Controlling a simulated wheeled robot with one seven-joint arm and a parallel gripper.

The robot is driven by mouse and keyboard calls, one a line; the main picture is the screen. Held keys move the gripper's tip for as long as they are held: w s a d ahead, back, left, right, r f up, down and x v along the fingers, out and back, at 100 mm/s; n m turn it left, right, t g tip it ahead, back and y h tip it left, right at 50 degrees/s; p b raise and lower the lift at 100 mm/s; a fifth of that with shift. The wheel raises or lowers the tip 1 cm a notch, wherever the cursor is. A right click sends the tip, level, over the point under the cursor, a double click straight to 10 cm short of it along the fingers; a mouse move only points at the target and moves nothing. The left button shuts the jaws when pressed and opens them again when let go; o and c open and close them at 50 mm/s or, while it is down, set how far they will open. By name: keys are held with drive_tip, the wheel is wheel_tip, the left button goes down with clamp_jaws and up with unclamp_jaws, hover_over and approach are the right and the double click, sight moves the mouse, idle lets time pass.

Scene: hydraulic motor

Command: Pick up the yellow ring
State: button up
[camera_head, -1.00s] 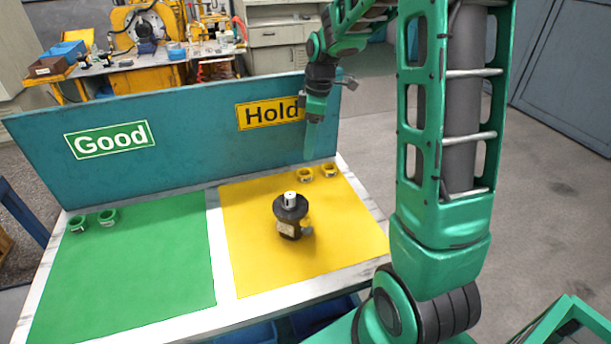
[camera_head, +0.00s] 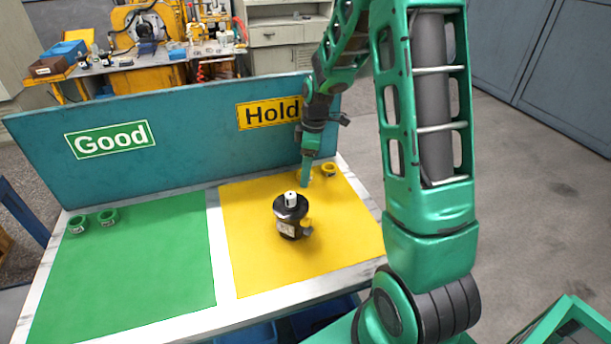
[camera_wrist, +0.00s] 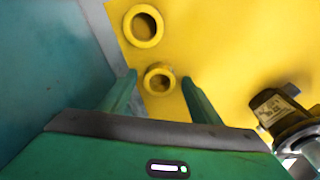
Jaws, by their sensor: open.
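Two yellow rings lie near the back edge of the yellow mat (camera_head: 345,235). In the wrist view one ring (camera_wrist: 159,79) lies between and just beyond my open fingers, and the other ring (camera_wrist: 143,26) lies farther up, next to the mat's edge. In the head view the right ring (camera_head: 329,169) is in clear sight, while the other is largely hidden behind my gripper (camera_head: 305,178). My gripper is open and empty, pointing down over the nearer ring; it also shows in the wrist view (camera_wrist: 158,85). I cannot tell its exact height above the mat.
A black hydraulic motor (camera_head: 291,216) stands on the yellow mat in front of my gripper. The teal back panel (camera_head: 190,150) with Good and Hold signs rises close behind.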

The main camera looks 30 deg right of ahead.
drive_tip(key=shift+c, duration=0.2)
drive_tip(key=c, duration=1.1)
drive_tip(key=shift+o, duration=0.2)
drive_tip(key=shift+r, duration=0.1)
